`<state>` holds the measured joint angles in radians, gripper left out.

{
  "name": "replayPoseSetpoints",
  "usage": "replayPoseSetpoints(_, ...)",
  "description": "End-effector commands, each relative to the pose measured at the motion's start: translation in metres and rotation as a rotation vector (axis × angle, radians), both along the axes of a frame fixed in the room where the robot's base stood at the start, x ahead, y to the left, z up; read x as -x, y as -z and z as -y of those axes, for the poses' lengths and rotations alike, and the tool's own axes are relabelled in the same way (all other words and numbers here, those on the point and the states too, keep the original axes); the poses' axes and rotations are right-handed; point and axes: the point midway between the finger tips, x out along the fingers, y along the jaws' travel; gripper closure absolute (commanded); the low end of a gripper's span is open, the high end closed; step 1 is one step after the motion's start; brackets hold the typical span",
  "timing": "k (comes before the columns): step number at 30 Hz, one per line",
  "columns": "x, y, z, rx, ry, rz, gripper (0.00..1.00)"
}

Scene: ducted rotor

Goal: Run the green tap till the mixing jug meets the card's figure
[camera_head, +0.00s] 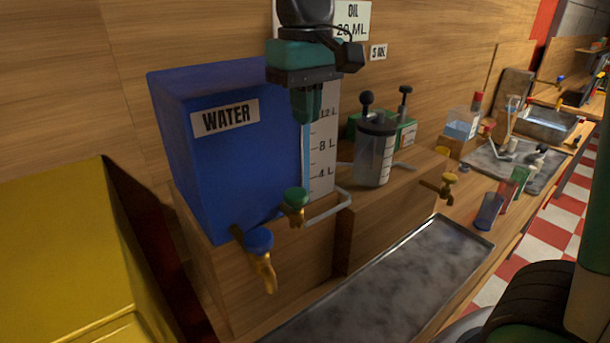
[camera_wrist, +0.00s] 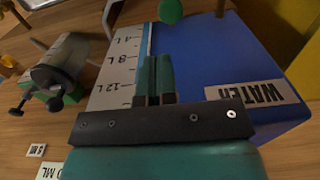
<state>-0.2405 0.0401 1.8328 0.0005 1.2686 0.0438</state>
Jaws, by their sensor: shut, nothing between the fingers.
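The green tap (camera_head: 295,200) sits on the ledge front with a pale pipe running right from it; its green knob (camera_wrist: 171,10) shows at the top of the wrist view. The mixing jug (camera_head: 372,158), clear with a dark lid and a scale, stands on the ledge to the right; its liquid level is unclear. It also shows in the wrist view (camera_wrist: 62,62). The card (camera_head: 352,22) on the wall reads OIL 20 ML, partly behind my arm. My gripper (camera_head: 307,112) is shut and empty, fingers down, above the green tap and in front of the scale, apart from the tap.
A blue WATER tank (camera_head: 220,150) with a litre scale (camera_head: 322,155) stands behind the blue tap (camera_head: 259,242). A green box (camera_head: 405,133) with levers is behind the jug. A metal tray (camera_head: 390,285) lies below. A brass tap (camera_head: 440,188) projects at right.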

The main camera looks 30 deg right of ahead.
Motion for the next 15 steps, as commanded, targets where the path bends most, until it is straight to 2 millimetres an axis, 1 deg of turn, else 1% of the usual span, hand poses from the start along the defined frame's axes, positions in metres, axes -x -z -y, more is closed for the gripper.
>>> replayPoseSetpoints(9,0.001,0.067,0.000,0.001,0.000,-0.007,1.00)
replayPoseSetpoints(15,0.001,0.100,0.001,0.001,0.000,-0.006,1.00)
